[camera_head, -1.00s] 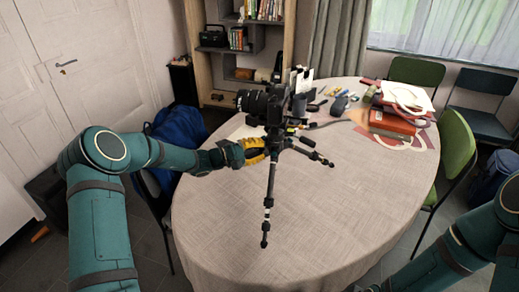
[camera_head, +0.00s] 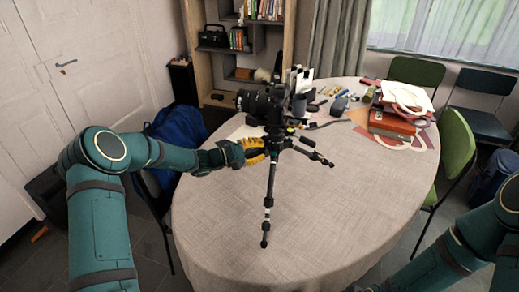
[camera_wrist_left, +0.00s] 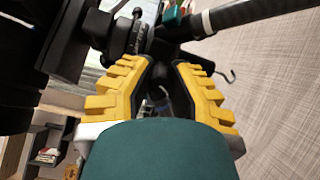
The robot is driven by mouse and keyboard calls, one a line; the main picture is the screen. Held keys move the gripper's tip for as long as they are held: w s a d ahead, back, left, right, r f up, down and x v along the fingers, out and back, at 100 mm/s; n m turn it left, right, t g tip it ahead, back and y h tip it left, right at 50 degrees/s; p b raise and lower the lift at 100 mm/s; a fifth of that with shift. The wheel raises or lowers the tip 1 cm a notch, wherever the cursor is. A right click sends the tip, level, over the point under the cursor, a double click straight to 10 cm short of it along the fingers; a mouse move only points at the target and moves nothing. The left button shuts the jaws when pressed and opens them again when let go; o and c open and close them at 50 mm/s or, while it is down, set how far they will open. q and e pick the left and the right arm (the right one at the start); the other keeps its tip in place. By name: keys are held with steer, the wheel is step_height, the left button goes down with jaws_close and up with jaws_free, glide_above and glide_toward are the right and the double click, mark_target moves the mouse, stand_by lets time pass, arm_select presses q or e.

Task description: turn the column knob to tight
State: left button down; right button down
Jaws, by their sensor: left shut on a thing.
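The black tripod (camera_head: 270,185) stands on the round table with its legs spread and a camera (camera_head: 254,102) on top. My left gripper (camera_head: 260,150) reaches in from the left at the tripod's column, just below the camera. Its yellow fingers are shut on the column knob, which is mostly hidden between them. In the left wrist view the fingers (camera_wrist_left: 163,72) close in around dark parts, and a tripod leg (camera_wrist_left: 245,13) runs off to the upper right. The knob's setting cannot be read. My right gripper is out of view; only its arm shows at lower right.
The table (camera_head: 350,200) has a clear cloth in front and to the right. Red boxes (camera_head: 390,123) with papers and several small items lie at the back. A green chair (camera_head: 458,155) stands right and a blue bag (camera_head: 180,127) left.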

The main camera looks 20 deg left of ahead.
arm_select(q)
steer(key=c, duration=0.8)
jaws_free()
steer(key=v, duration=1.2)
